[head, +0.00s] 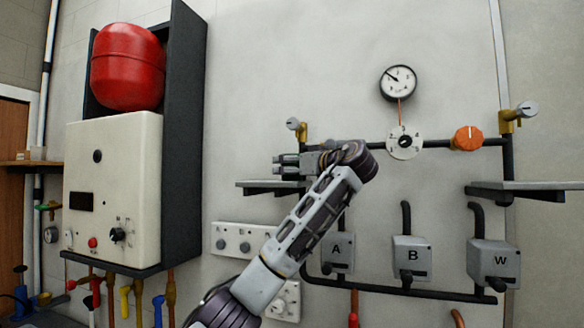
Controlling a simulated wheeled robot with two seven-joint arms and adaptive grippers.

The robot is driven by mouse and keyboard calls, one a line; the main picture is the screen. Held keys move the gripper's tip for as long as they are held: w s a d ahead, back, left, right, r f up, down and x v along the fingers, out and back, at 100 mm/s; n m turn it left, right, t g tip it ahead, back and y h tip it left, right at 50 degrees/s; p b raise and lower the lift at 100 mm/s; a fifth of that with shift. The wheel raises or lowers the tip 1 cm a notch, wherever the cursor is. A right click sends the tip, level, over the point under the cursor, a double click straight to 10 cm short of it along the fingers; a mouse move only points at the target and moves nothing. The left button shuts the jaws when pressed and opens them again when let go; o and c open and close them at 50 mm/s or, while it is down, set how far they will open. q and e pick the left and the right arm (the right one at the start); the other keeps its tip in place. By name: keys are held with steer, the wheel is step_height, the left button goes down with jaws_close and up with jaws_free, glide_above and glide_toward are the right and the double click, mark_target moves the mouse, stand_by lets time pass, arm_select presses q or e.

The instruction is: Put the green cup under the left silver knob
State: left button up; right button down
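The left silver knob (292,123) sits on a small brass valve at the left end of the dark pipe. A dark shelf (258,184) is on the wall below it. My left gripper (286,167) is just above this shelf and below the knob, with its fingers pointing left. The fingers are small and dark here, and I cannot tell whether they are open or shut. I do not see the green cup. A second silver knob (527,109) is on a brass valve at the far right. My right gripper is not in view.
A second shelf (540,186) is under the right knob. An orange knob (467,138), a white dial (404,142) and a gauge (398,83) are between the valves. Boxes A (337,253), B (412,257) and W (493,264) are below. A white boiler (113,190) is left.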

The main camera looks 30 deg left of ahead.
arm_select(q)
steer(key=shift+r, duration=0.15)
steer(key=shift+d, duration=0.15)
steer(key=shift+s+d, duration=0.15)
steer(key=shift+d, duration=0.15)
steer(key=b+v, duration=0.3)
steer(key=v, duration=0.8)
steer(key=shift+d, duration=0.1)
stand_by(0.4)
stand_by(1.5)
